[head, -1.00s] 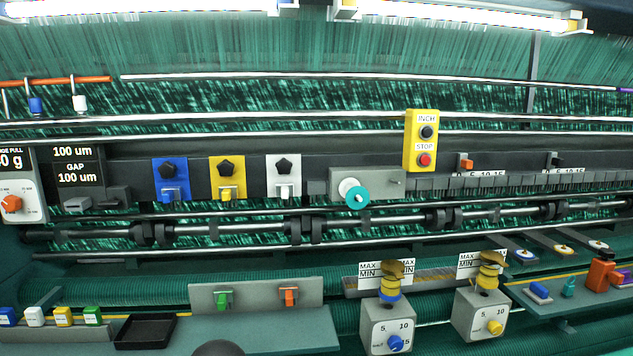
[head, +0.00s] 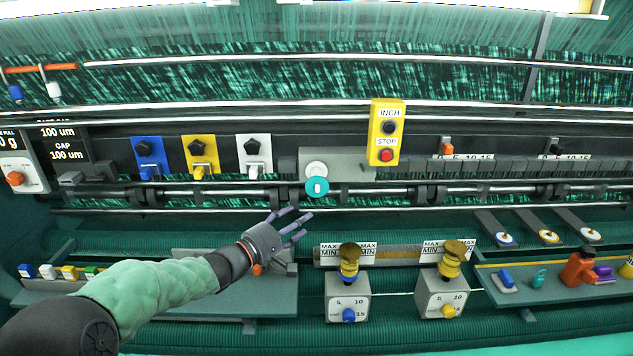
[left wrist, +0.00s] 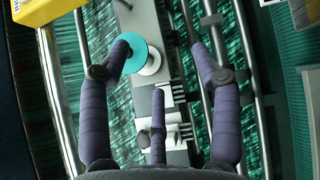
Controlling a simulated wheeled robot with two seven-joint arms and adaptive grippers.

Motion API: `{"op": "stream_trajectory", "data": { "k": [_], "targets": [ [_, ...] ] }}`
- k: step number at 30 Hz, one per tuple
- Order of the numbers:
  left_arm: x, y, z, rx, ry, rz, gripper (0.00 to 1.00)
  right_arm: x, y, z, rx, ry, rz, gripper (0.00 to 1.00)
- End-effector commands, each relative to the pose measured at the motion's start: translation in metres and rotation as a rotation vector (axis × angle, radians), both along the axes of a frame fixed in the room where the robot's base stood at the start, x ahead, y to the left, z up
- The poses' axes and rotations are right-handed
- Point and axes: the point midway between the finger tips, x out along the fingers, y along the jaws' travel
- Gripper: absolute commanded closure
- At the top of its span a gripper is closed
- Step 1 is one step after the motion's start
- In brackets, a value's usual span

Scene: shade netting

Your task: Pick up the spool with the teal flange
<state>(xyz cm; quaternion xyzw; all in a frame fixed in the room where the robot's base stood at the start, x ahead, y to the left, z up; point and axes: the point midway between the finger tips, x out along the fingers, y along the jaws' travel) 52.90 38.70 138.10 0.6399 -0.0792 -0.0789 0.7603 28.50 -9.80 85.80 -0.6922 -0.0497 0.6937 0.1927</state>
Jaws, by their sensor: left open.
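The spool with the teal flange (head: 317,187) sits on a grey bracket on the machine front. Its teal disc faces me, with a white flange (head: 316,169) behind it. My left gripper (head: 297,223) is open and empty, below and slightly left of the spool in the head view, apart from it. In the left wrist view the teal flange (left wrist: 139,50) shows between the spread fingers (left wrist: 160,62), partly hidden by the left one. I cannot tell the exact gap between finger and spool. My right gripper is not in view.
A yellow INCH/STOP box (head: 387,132) stands up right of the grey bracket (head: 350,166). White (head: 254,154), yellow and blue plates are left of it. A shaft with dark rollers (head: 375,194) runs just below the spool. Two grey dial boxes (head: 347,298) stand lower right.

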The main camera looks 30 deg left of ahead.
Motion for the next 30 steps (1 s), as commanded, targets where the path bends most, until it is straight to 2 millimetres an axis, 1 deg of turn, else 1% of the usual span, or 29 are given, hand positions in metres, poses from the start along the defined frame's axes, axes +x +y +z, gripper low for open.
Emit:
{"op": "stream_trajectory", "data": {
  "k": [1,3,6,12,15,23,30],
  "targets": [
    [-0.003,0.007,0.019,0.002,-0.045,0.022,0.36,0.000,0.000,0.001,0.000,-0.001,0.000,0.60],
    [-0.006,0.013,0.035,0.001,-0.089,0.042,0.36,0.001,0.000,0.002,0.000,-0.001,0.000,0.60],
    [-0.002,0.016,0.046,0.000,-0.116,0.051,0.36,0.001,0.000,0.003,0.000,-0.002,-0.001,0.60],
    [0.027,0.011,0.051,-0.001,-0.118,0.052,0.36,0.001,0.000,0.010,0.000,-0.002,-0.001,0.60],
    [0.039,0.009,0.053,-0.001,-0.117,0.051,0.36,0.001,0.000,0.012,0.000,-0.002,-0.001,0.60],
    [0.054,0.008,0.055,0.000,-0.114,0.053,0.36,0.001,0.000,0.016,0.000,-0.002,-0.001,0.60],
    [0.084,0.007,0.063,-0.002,-0.114,0.051,0.36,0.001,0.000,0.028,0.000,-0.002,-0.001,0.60]
  ]
}}
